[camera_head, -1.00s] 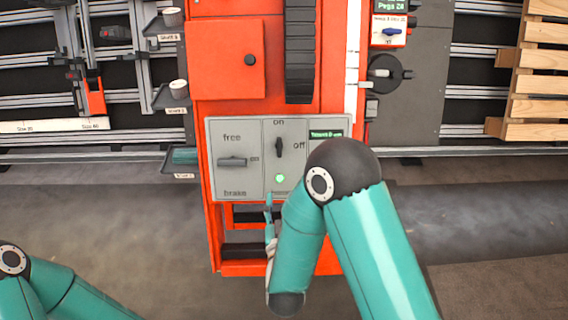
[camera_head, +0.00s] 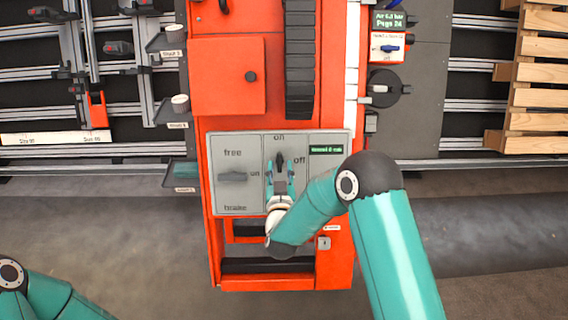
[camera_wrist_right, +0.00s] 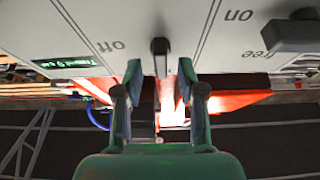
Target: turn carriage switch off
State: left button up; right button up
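The carriage switch (camera_head: 280,158) is a dark upright knob in the middle section of a grey panel (camera_head: 238,197) on the orange cabinet. Its top points toward "on"; "off" is printed to its right. My right gripper (camera_head: 280,167) is in front of the panel, with one finger on each side of the knob. In the right wrist view, the knob (camera_wrist_right: 160,48) stands between the two fingertips of the open gripper (camera_wrist_right: 160,72), with a gap on both sides. The green lamp below the knob is hidden behind the gripper. My left gripper is out of view.
A second knob (camera_head: 232,176), marked free and brake, lies sideways on the panel's left. A small green display (camera_head: 326,149) is at its upper right. Small shelves with cups (camera_head: 180,104) are left of the cabinet, and wooden pallet slats (camera_head: 545,90) stand far right.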

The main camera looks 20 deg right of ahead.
jog(key=shift+x, duration=0.85)
jog(key=shift+c, duration=0.3)
